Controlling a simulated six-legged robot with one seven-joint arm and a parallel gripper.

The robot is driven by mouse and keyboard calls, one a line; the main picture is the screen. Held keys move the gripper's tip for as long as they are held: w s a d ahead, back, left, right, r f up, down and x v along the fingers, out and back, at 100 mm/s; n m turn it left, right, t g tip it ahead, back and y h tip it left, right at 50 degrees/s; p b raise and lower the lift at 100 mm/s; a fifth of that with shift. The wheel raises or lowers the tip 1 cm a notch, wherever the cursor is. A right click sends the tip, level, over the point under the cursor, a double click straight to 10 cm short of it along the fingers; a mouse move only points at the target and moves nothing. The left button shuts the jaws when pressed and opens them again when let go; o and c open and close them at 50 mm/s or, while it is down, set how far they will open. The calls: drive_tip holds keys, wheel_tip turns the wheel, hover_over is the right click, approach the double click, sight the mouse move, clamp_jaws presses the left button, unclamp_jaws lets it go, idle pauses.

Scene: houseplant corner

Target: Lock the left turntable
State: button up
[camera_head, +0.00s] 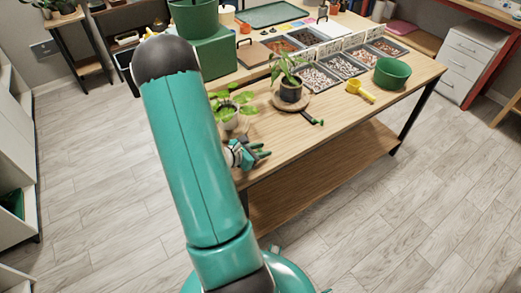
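A round wooden turntable (277,99) sits on the workbench under a leafy plant in a dark pot (291,92). A short dark lever with a green tip (315,120) sticks out from its front right. To its left is a second plant in a pale pot (229,121). Its base is partly hidden by my arm, and I cannot make out a turntable under it. My gripper (262,154), white, black and teal, shows past my arm at the bench's front left edge, just below the pale pot. Its fingers point right; their gap is too small to judge.
Trays of pebbles and soil (318,78) stand behind the turntable. A yellow scoop (359,91) and a green bowl (391,73) are to the right. A green box (212,54) stands at the back left. The bench front between gripper and scoop is mostly clear.

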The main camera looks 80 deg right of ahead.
clamp_jaws()
drive_tip(key=shift+w+a+m+g, duration=0.1)
drive_tip(key=shift+a+m+g, duration=0.05)
drive_tip(key=shift+m+g, duration=0.25)
drive_tip(key=m+g+y, duration=0.1)
drive_tip(key=a+m+g+y, duration=0.1)
drive_tip(key=m+y, duration=0.1)
drive_tip(key=shift+w+a+m+g+y, duration=0.1)
drive_tip(key=shift+a+m+g+y, duration=0.3)
drive_tip(key=shift+m+y, duration=0.6)
drive_tip(key=shift+w+a+m+g+y, duration=0.1)
drive_tip(key=shift+m+g+y, duration=0.5)
drive_tip(key=shift+m+y, duration=0.4)
drive_tip(key=shift+o, duration=0.7)
unclamp_jaws()
